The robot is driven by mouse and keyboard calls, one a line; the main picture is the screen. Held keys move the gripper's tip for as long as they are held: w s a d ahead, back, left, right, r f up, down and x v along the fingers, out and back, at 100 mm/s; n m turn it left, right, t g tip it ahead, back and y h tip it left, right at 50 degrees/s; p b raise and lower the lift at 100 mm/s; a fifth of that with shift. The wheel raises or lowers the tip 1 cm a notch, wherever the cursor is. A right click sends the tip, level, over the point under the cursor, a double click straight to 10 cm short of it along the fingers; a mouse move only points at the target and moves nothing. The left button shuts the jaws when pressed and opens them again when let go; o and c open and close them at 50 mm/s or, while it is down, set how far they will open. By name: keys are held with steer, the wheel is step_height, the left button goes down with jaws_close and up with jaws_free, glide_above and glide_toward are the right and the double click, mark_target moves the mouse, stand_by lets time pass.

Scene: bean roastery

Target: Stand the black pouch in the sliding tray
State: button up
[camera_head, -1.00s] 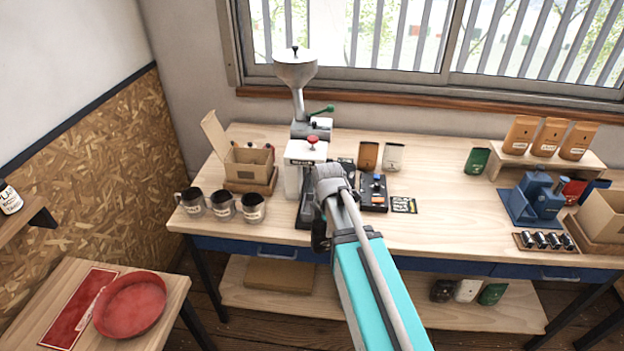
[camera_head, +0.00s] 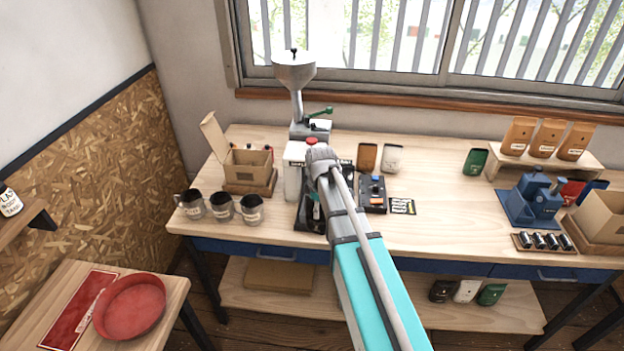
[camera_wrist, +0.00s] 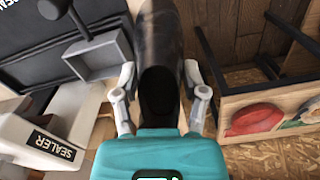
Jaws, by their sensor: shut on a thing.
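The black pouch (camera_wrist: 160,45) is between the fingers of my gripper (camera_wrist: 159,68) in the wrist view, with a finger against each side. The grey sliding tray (camera_wrist: 95,57) is to the left of the pouch in the wrist view, on a dark base, and looks empty. The pouch is beside the tray, not in it. In the head view my gripper (camera_head: 316,205) is over the front part of the bench by the sealer. My arm hides most of the tray and pouch there.
The white sealer (camera_head: 294,180) with a red knob stands left of my wrist; it also shows in the wrist view (camera_wrist: 35,140). Several cups (camera_head: 222,206) stand further left. A black control box (camera_head: 372,192) is close on the right.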

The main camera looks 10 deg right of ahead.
steer(key=w+m, duration=1.3)
steer(key=m, duration=0.2)
steer(key=shift+w+r+m+p, duration=0.2)
steer(key=shift+r+m+p, duration=0.1)
steer(key=shift+r+p, duration=0.15)
steer(key=shift+d+f, duration=0.1)
steer(key=shift+f, duration=0.05)
steer(key=shift+f+b, duration=2.6)
steer(key=shift+b, duration=0.15)
steer(key=o, duration=0.9)
steer(key=shift+o, duration=0.3)
steer(key=shift+r, duration=0.15)
